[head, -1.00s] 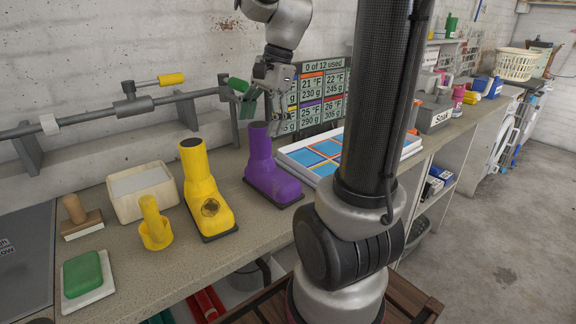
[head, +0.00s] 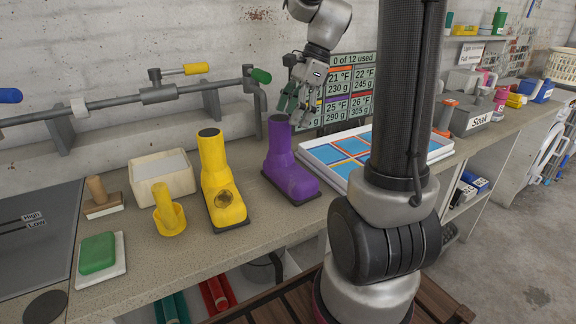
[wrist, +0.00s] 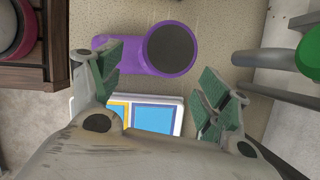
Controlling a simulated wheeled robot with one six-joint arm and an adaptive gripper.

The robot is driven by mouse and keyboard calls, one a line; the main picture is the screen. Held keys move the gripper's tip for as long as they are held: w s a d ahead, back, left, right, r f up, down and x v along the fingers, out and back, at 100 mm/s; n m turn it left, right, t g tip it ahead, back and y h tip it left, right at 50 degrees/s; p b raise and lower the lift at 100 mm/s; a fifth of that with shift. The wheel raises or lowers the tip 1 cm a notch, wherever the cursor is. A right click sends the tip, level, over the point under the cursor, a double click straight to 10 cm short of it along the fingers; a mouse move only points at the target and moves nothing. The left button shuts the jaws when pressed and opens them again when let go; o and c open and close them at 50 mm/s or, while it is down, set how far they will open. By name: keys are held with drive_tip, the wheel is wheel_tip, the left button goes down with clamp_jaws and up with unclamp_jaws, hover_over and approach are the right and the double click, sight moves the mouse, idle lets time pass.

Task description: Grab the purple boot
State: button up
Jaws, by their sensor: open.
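The purple boot (head: 287,165) stands upright on the bench, right of a yellow boot (head: 220,183). In the wrist view the purple boot (wrist: 112,55) is seen from above, its dark round top (wrist: 170,50) ahead of the fingers and its foot extending left. My gripper (head: 298,112) is open and empty, above and close to the boot's top in the head view. In the wrist view my gripper (wrist: 160,98) has its green-padded fingers spread wide, with the boot beyond the tips. I cannot tell the exact height gap.
A tray of blue squares (head: 345,150) lies right of the purple boot. A pipe with a green-handled valve (head: 261,75) runs along the wall behind. A sign board (head: 350,85) stands behind my gripper. A white tub (head: 162,182) and yellow holder (head: 168,220) are to the left.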

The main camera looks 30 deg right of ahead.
sight(282, 138)
drive_tip(key=x, duration=0.8)
drive_tip(key=shift+w, duration=0.1)
drive_tip(key=c, duration=1.6)
drive_tip(key=shift+c, duration=0.2)
drive_tip(key=shift+r, duration=0.15)
